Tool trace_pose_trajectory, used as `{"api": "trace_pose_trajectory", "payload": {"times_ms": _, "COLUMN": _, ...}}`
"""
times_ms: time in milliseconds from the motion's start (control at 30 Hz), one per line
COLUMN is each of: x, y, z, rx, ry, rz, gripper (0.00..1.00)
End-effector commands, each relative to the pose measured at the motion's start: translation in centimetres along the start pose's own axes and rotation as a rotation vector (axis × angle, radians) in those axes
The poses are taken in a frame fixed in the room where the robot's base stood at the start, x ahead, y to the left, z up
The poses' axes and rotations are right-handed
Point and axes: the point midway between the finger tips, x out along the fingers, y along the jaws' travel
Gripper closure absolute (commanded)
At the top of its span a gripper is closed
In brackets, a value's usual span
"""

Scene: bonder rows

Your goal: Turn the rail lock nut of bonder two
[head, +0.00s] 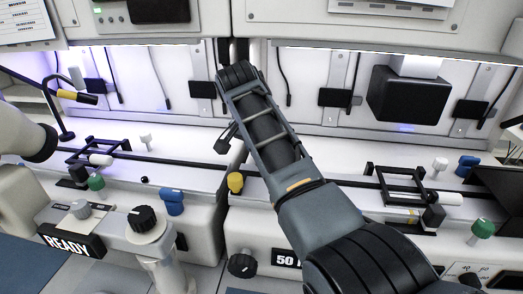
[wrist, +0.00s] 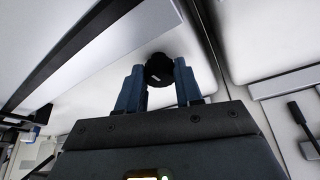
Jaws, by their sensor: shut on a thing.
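In the wrist view, my gripper (wrist: 158,88) has its two blue fingers on either side of a round black knob (wrist: 159,68) with a short white mark. The fingers are shut on its sides. The knob stands against a pale panel near its edge. No label shows that names it as the rail lock nut or gives the bonder's number. In the head view my arm reaches up across the middle, and I cannot make out the gripper's fingers there. The rail (head: 344,181) of the right bonder runs behind my arm.
The left bonder has a READY sign (head: 72,241), a black dial (head: 147,218) and a blue knob (head: 172,202). A yellow knob (head: 235,183) stands close left of my arm. The right bonder carries a black frame (head: 399,184) and a green knob (head: 483,229). A black lower knob (head: 242,264) is at the front.

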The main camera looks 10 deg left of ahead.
Motion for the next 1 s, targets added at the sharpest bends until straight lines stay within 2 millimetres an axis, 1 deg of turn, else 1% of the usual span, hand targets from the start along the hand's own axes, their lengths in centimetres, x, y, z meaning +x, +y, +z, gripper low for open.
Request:
{"api": "trace_pose_trajectory", "payload": {"times_ms": 533, "x": -0.03, "y": -0.02, "z": -0.01, "rx": 0.024, "ry": 0.000, "rz": 0.010, "gripper": 0.95}}
{"api": "trace_pose_trajectory", "payload": {"times_ms": 567, "x": -0.02, "y": -0.02, "z": -0.02, "rx": 0.024, "ry": 0.000, "rz": 0.010, "gripper": 0.63}}
{"api": "trace_pose_trajectory", "payload": {"times_ms": 600, "x": -0.02, "y": -0.02, "z": -0.01, "rx": 0.024, "ry": 0.000, "rz": 0.009, "gripper": 0.59}}
{"api": "trace_pose_trajectory", "payload": {"times_ms": 667, "x": -0.03, "y": -0.02, "z": -0.01, "rx": 0.023, "ry": 0.000, "rz": 0.009, "gripper": 0.54}}
{"api": "trace_pose_trajectory", "payload": {"times_ms": 900, "x": -0.09, "y": -0.04, "z": -0.01, "rx": 0.023, "ry": 0.000, "rz": 0.009, "gripper": 0.54}}
{"api": "trace_pose_trajectory", "payload": {"times_ms": 1000, "x": -0.67, "y": -0.09, "z": 0.01, "rx": 0.023, "ry": 0.001, "rz": 0.008, "gripper": 0.54}}
